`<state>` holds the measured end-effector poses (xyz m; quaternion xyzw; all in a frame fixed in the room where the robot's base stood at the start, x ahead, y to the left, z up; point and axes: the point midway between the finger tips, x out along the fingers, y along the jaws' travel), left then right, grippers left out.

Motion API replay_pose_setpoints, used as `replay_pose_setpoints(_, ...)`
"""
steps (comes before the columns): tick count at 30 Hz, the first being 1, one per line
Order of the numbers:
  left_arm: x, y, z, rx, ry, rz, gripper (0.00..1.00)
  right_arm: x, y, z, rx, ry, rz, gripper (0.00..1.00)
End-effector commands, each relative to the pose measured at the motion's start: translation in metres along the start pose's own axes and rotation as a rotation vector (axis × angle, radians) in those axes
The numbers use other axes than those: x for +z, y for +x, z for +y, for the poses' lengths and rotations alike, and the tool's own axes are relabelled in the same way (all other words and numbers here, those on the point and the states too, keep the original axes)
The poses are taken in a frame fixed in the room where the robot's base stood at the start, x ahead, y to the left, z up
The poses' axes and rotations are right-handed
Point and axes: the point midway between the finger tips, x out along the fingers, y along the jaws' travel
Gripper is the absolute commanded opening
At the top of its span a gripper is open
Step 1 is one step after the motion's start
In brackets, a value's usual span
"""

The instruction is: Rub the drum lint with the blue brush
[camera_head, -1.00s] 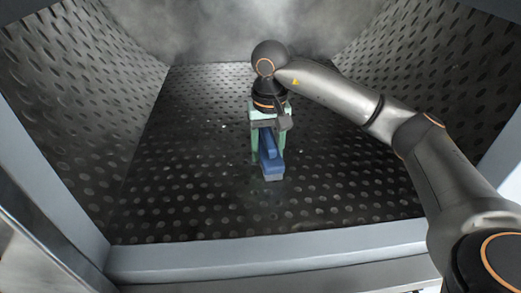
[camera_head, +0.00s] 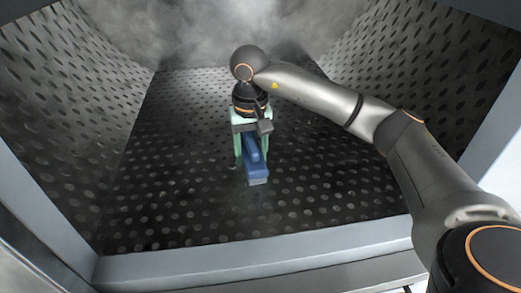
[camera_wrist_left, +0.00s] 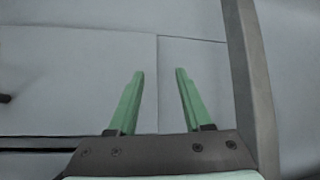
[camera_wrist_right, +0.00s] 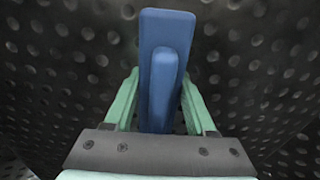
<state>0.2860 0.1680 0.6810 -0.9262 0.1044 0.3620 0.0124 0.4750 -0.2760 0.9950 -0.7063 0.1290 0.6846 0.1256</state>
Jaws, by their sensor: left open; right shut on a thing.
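The blue brush (camera_head: 251,160) is in my right gripper (camera_head: 250,165), low over the drum floor (camera_head: 190,170). In the right wrist view the brush (camera_wrist_right: 168,30) stands between the two green fingers of the right gripper (camera_wrist_right: 161,85), which are shut on its handle. A paler strip shows under the brush's near end; whether it touches the floor I cannot tell. No lint shows clearly now. In the left wrist view my left gripper (camera_wrist_left: 159,74) is open and empty before plain grey panels; it is outside the head view.
The dark, dimpled drum walls slope up at the left (camera_head: 65,110) and right (camera_head: 435,90). Grey haze (camera_head: 200,30) hangs at the back. A grey front rim (camera_head: 250,248) crosses the opening, with my right arm passing over it. The floor around the brush is clear.

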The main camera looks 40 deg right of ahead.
Motion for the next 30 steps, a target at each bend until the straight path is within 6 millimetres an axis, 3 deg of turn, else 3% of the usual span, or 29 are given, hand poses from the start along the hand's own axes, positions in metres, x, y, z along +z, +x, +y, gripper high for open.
replay_pose_setpoints(18,-0.005,-0.005,0.0,0.0,0.0,0.0,0.5,-0.003,-0.001,-0.04,-0.001,-0.002,-0.002,0.0)
replay_pose_setpoints(30,-0.006,-0.006,0.001,0.0,0.0,-0.001,0.5,-0.004,-0.004,-0.042,-0.001,-0.001,0.001,0.0)
